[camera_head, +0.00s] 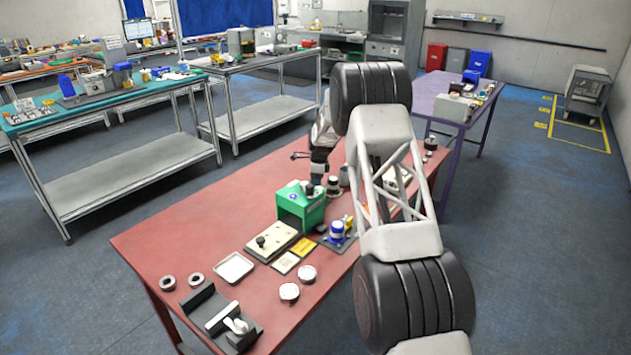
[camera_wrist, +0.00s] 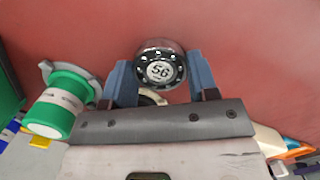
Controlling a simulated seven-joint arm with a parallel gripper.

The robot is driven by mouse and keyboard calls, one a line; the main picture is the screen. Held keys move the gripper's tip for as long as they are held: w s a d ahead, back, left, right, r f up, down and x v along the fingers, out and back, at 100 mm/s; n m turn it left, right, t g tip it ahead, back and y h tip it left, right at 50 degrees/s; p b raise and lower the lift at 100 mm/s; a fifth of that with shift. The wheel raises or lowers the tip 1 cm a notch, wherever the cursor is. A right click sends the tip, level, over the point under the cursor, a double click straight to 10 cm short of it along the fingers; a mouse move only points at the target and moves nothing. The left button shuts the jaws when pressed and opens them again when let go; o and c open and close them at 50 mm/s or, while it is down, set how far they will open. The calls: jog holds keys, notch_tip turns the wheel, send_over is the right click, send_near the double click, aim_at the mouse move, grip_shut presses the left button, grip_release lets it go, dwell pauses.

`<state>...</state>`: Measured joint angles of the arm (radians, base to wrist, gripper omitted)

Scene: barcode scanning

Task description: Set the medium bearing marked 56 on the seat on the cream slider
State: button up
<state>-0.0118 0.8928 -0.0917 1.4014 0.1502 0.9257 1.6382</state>
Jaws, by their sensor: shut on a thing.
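The bearing marked 56 (camera_wrist: 160,70) is a dark ring with a bright ball race and a white label, seen face-on in the wrist view. My gripper (camera_wrist: 160,78) has its two blue-grey fingers on either side of it and is shut on it. In the head view my gripper (camera_head: 317,180) is at the far side of the green box, and the bearing cannot be made out there. A cream plate with a dark knob (camera_head: 263,251) lies on the red table in front of the green box. I cannot tell for sure that it is the cream slider; its seat is not clear.
The green box (camera_head: 314,213) stands near my gripper. A green cylinder (camera_wrist: 52,113) shows left in the wrist view. A blue-and-white part (camera_head: 337,233), a white tray (camera_head: 235,267), loose rings (camera_head: 168,283) and a black fixture (camera_head: 205,299) occupy the red table (camera_head: 180,225). Its left part is clear.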

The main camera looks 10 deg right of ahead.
jog(key=shift+f, duration=0.15)
jog(key=o, duration=1)
jog(key=r, duration=0.4)
jog(key=d+r, duration=0.1)
jog(key=r, duration=0.7)
jog(key=shift+d+r, duration=0.15)
jog(key=shift+d, duration=0.1)
jog(key=shift+s, duration=0.1)
